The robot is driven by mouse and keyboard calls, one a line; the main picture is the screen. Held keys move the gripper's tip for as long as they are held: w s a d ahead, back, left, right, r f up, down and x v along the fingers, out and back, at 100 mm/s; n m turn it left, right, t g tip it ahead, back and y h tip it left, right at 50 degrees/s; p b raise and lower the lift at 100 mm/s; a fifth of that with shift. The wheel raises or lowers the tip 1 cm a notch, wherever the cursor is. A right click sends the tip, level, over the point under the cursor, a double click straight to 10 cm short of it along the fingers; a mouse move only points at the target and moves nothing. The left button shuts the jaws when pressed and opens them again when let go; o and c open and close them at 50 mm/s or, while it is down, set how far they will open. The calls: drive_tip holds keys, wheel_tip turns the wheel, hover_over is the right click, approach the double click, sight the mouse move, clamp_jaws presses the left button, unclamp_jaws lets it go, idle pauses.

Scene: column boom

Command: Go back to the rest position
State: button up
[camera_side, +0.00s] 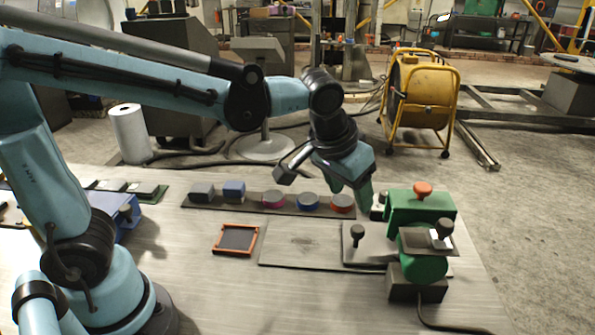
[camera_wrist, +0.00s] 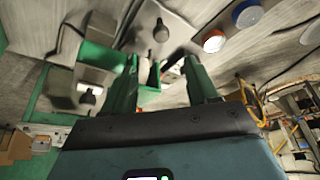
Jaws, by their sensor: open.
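My gripper (camera_side: 367,203) hangs from my arm over the right half of the grey table (camera_side: 370,310), just left of a green device with an orange knob (camera_side: 422,190). In the wrist view, the two green fingers of my gripper (camera_wrist: 160,62) stand apart, with nothing visibly held between them. Part of the green device (camera_wrist: 100,56) shows behind the left finger. In the side view the fingers overlap, and I cannot tell whether they touch the device.
A dark strip (camera_side: 235,205) carries dark and blue blocks and several coloured discs, left of my gripper. An orange-rimmed tray (camera_side: 218,240) and a plate with a black knob (camera_side: 357,235) lie in front. A yellow fan (camera_side: 420,95) stands on the floor behind.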

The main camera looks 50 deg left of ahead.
drive_tip(key=shift+s+r, duration=0.15)
drive_tip(key=shift+r, duration=0.25)
drive_tip(key=s+a+f+t, duration=0.2)
drive_tip(key=s+a, duration=0.7)
drive_tip(key=a, duration=0.1)
drive_tip(key=shift+a+f+t, duration=0.3)
